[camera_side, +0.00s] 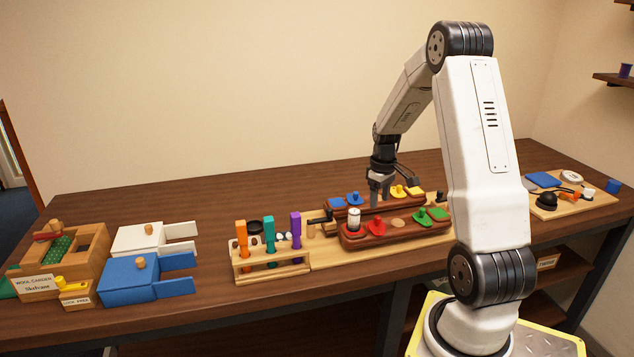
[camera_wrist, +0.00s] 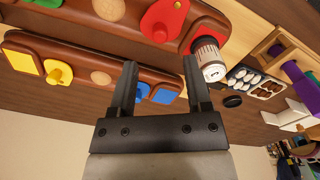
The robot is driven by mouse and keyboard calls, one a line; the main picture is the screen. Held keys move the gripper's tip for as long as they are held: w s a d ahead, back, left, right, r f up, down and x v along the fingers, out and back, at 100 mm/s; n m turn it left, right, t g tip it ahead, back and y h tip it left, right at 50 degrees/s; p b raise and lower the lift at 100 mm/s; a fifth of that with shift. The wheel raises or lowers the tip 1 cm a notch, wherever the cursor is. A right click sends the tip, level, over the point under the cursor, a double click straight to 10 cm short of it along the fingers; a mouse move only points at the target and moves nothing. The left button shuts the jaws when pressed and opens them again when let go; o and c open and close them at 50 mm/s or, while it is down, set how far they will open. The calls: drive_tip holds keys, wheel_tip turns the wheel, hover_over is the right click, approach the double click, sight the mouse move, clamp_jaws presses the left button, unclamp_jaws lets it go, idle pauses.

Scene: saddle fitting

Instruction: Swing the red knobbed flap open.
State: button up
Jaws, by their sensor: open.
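The red knobbed flap (camera_side: 377,228) lies flat on the near dark-red wooden body (camera_side: 410,234), left of its middle. In the wrist view the red flap (camera_wrist: 165,20) is at the top, its round knob standing up. A white cylinder (camera_side: 354,218) stands beside it on a red patch, which shows behind the cylinder (camera_wrist: 209,60) in the wrist view. My gripper (camera_side: 375,203) is above the far dark-red body, behind the red flap and apart from it. In the wrist view my gripper (camera_wrist: 160,66) has its two fingers apart with nothing between them.
The far body carries a blue knobbed flap (camera_side: 352,198) and a yellow one (camera_side: 397,191). A green knobbed flap (camera_side: 421,217) is right of the red one. A rack with coloured upright handles (camera_side: 269,238) stands left. Bare table lies in front (camera_side: 330,280).

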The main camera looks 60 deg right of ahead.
sight(378, 217)
drive_tip(key=shift+f, duration=2.9)
clamp_jaws()
